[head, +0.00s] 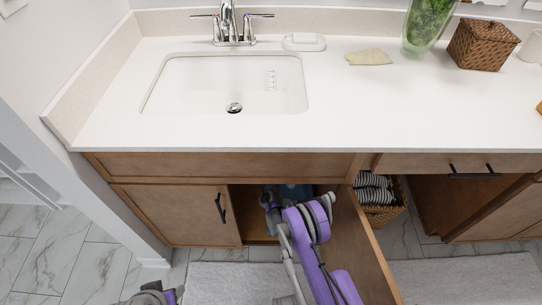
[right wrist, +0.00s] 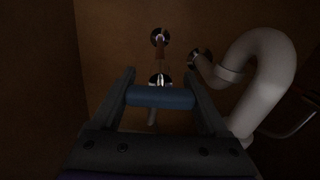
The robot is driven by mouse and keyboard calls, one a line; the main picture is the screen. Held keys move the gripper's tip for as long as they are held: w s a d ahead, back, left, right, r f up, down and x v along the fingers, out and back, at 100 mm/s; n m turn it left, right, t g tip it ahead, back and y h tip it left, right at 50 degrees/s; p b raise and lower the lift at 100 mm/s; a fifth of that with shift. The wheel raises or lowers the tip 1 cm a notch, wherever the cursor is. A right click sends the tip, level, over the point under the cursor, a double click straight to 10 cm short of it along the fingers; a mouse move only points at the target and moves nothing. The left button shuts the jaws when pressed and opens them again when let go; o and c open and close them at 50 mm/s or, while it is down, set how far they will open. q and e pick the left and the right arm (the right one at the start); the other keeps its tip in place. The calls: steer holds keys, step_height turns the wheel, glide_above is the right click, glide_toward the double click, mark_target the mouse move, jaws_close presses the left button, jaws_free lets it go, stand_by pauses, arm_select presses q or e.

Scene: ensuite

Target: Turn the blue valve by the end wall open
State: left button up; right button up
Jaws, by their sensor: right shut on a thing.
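The blue valve handle (right wrist: 160,97) shows in the right wrist view, on a metal valve body (right wrist: 160,79) inside the dark cabinet. It lies crosswise between the two fingers of my right gripper (right wrist: 162,98), which is shut on it. In the head view my right arm reaches through the open cabinet door under the sink, and the cabinet interior hides most of the gripper and the valve. Part of my left arm (head: 152,294) shows at the bottom edge of the head view; its fingers cannot be made out.
A white drain pipe (right wrist: 262,75) curves close to the right of the gripper. The open cabinet door (head: 362,255) stands right of my arm; the shut door (head: 180,214) is to its left. A wicker basket (head: 380,202) sits beyond the open door. The sink (head: 228,85) is above.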

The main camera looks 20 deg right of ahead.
steer(key=n+b, duration=0.1)
steer(key=n, duration=0.3)
steer(key=shift+f, duration=0.1)
steer(key=n+b, duration=0.1)
steer(key=n, duration=0.3)
steer(key=shift+a+n, duration=0.1)
steer(key=shift+n, duration=0.3)
steer(key=n+b, duration=0.2)
steer(key=n, duration=0.2)
steer(key=shift+f, duration=0.1)
steer(key=shift+n+b, duration=0.9)
steer(key=shift+n, duration=1.1)
steer(key=o, duration=1.2)
steer(key=shift+o, duration=0.2)
steer(key=p+v, duration=0.2)
steer(key=v, duration=0.8)
steer(key=shift+s+a, duration=0.15)
steer(key=shift+s, duration=0.2)
